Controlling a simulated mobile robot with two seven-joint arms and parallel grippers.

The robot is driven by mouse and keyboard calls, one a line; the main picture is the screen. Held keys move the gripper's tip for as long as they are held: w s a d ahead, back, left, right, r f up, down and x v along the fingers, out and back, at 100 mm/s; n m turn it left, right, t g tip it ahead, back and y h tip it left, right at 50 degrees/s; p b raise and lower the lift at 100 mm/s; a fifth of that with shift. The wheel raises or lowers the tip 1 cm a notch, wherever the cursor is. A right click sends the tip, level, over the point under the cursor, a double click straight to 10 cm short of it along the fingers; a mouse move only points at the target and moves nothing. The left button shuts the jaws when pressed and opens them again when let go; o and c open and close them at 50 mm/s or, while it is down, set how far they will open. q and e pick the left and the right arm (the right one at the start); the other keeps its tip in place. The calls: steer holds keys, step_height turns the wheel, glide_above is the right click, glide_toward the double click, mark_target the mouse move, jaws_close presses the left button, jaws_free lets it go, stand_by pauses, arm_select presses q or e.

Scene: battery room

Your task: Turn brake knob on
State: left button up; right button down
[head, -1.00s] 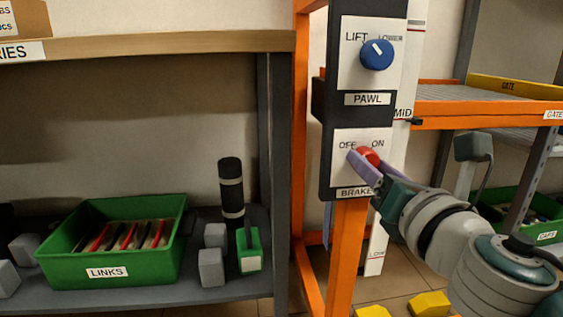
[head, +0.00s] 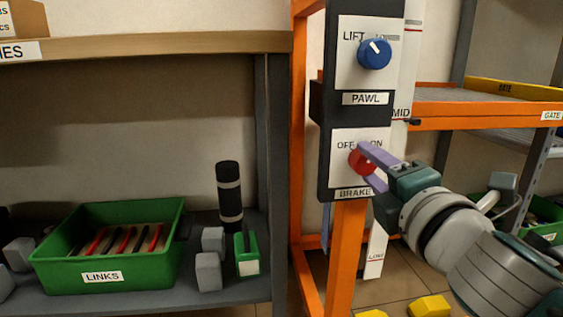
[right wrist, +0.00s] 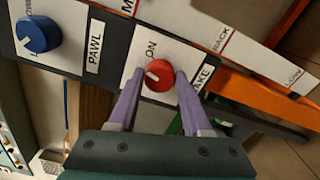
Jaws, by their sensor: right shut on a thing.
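The red brake knob (head: 360,163) sits on the lower white plate (head: 343,145) of the dark panel, above the BRAKE label (head: 353,194). My right gripper (head: 367,164) comes in from the right and is shut on the knob, one finger above and one below it. In the right wrist view, the knob (right wrist: 159,76) lies between the two lilac fingertips (right wrist: 159,78). Its white mark points left there, toward the PAWL label (right wrist: 95,46), and ON is printed just above it. OFF is hidden in the wrist view. My left gripper is out of view.
The blue pawl knob (head: 374,54) is above on the same panel. An orange post (head: 347,250) stands below it. A shelf at left holds a green LINKS bin (head: 60,270) and small blocks. An orange rack (head: 470,117) stands behind at right.

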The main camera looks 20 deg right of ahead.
steer(key=m, duration=0.5)
steer(key=shift+m+p, duration=0.4)
stand_by(0.4)
steer(key=shift+c, duration=1.7)
jaws_free()
steer(key=shift+s, duration=0.1)
